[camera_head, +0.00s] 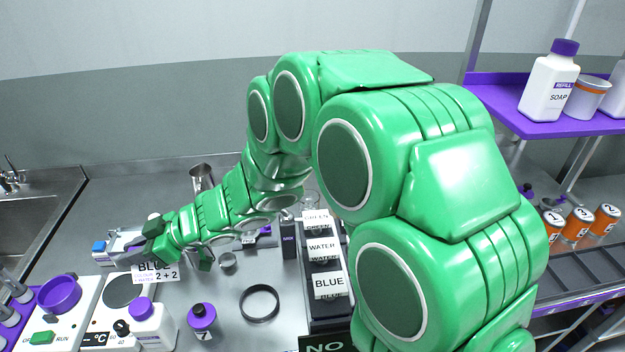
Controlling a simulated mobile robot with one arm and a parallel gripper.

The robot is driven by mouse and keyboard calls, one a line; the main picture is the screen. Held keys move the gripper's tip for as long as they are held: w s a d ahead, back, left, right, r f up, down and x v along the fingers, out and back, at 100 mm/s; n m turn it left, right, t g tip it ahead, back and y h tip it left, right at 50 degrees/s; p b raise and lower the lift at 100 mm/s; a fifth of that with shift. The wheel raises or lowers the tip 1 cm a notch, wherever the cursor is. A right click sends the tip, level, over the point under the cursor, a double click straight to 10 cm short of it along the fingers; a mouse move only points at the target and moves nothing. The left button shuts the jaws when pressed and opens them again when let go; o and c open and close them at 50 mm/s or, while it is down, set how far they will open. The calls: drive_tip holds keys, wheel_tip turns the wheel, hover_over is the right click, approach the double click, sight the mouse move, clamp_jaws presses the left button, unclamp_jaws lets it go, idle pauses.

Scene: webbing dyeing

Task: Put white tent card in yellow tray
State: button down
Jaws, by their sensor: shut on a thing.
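A white tent card (157,273) printed "BLUE" and "2 + 2" shows at the left, just below my gripper (118,255). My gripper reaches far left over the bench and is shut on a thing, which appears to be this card. The hand covers the card's top edge, so the contact itself is hidden. I see no yellow tray in this view; my large green arm hides much of the middle and right of the bench.
A black rack (325,309) with "GREEN", "WATER" and "BLUE" labels stands centre. A dark ring (259,303), purple-capped bottle (202,319) and small metal cup (228,261) stand nearby. A hotplate (118,312) is below the gripper; a purple shelf (545,118) hangs right.

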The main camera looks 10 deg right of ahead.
wheel_tip(320, 180, up, 9)
drive_tip(key=shift+f, duration=0.2)
drive_tip(key=w+d+m+t+h, duration=0.3)
drive_tip(key=w+d+m+t, duration=0.45)
drive_tip(key=w+d, duration=1.7)
drive_tip(key=w+d+m+t+h, duration=0.3)
drive_tip(key=d, duration=1.2)
drive_tip(key=w+d+m+t+h, duration=0.2)
drive_tip(key=w+d+m, duration=0.1)
drive_tip(key=d, duration=1.2)
drive_tip(key=shift+f, duration=10.45)
drive_tip(key=shift+f, duration=0.15)
drive_tip(key=c, duration=1)
unclamp_jaws()
